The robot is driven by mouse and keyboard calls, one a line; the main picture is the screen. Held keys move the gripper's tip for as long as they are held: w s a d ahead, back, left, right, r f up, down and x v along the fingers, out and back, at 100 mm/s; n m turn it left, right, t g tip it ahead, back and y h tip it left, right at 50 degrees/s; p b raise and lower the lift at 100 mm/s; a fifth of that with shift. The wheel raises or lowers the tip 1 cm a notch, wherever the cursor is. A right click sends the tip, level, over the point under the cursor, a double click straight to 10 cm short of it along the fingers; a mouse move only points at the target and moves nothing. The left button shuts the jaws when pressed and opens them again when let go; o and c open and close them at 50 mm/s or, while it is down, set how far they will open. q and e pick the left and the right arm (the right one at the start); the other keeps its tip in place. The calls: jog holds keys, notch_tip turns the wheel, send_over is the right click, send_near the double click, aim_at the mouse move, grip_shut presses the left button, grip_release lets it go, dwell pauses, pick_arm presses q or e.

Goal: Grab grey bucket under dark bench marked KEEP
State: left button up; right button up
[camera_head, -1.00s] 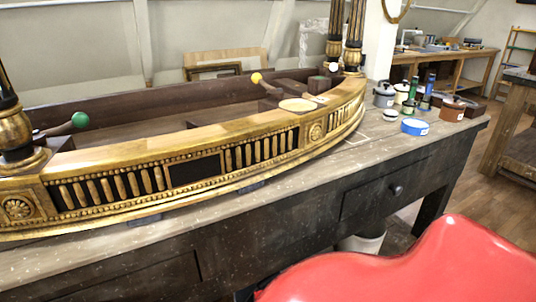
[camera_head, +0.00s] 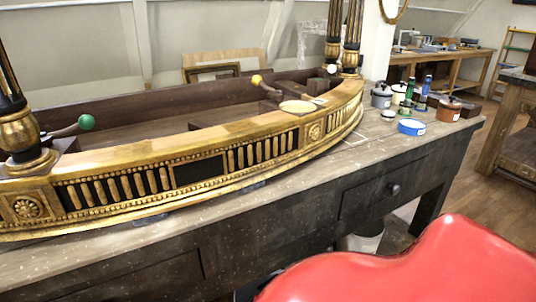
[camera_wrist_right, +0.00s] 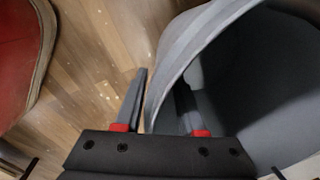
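The dark bench (camera_head: 300,215) runs across the head view, with a drawer and round knob on its front. A pale bucket (camera_head: 362,242) stands under it, mostly hidden by the bench and a red shape. In the right wrist view a grey bucket (camera_wrist_right: 215,30) fills the right side, its open mouth facing the camera. My right gripper (camera_wrist_right: 162,95) is open and straddles the bucket's wall, one finger outside and one inside. I cannot tell whether the fingers touch it. No KEEP marking is legible. My left gripper is out of view.
A gilt console piece (camera_head: 200,165) covers much of the bench top. Several paint pots and a blue tin (camera_head: 412,127) stand at its right end. A red curved shape fills the lower right of the head view. Wooden floor (camera_wrist_right: 105,60) shows left of the bucket.

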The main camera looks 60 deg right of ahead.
jog(key=r, duration=0.3)
jog(key=r+p, duration=0.1)
jog(key=r, duration=0.2)
jog(key=r+p, duration=0.1)
jog(key=r, duration=0.2)
jog(key=shift+s+a+r, duration=0.2)
jog(key=shift+a+r, duration=0.1)
jog(key=shift+r, duration=0.1)
notch_tip(320, 180, up, 8)
jog(key=p, duration=0.8)
jog(key=shift+s+a+f, duration=0.2)
jog(key=shift+s+a, duration=0.05)
jog(key=shift+a, duration=0.15)
